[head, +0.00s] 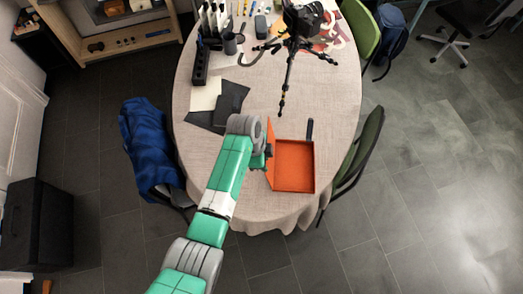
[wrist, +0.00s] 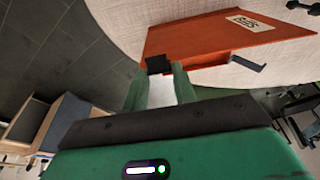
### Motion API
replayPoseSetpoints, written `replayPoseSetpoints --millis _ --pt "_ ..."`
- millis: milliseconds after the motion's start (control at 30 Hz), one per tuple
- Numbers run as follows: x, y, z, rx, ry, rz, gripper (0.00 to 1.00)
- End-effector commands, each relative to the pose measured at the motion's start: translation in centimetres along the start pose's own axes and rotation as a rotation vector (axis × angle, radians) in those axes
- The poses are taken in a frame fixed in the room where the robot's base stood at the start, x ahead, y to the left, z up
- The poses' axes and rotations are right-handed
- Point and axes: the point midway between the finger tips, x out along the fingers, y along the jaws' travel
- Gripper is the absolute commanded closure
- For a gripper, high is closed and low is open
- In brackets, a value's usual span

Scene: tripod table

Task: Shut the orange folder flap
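The orange folder (head: 293,168) lies open on the round table like a shallow tray. Its flap (head: 271,145) stands raised along the left side. In the wrist view an orange panel (wrist: 215,38) with a pale printed label spans the upper part of the picture. A small black tab (wrist: 159,64) shows at its lower left corner. My gripper (wrist: 162,72) has its green fingers apart at this tab; I cannot tell whether they clamp it. In the head view my gripper (head: 266,152) is at the left side of the flap, and its fingers are mostly hidden.
A black tripod (head: 290,60) stands on the table (head: 340,100) beyond the folder. Dark sheets (head: 228,100) and a black holder (head: 200,68) lie to the left. A green chair (head: 360,150) is at the right edge. A blue jacket (head: 148,145) hangs at the left.

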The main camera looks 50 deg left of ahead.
Motion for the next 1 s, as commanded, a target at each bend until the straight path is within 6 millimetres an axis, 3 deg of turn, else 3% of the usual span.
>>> replayPoseSetpoints --millis 400,667,1000 --pt "0.4 0.0 -2.4 0.001 0.000 0.000 0.77" --pt "0.5 0.0 -2.7 0.000 0.000 0.000 0.77" --pt "1.1 0.0 -4.5 0.001 0.000 -0.001 0.77"
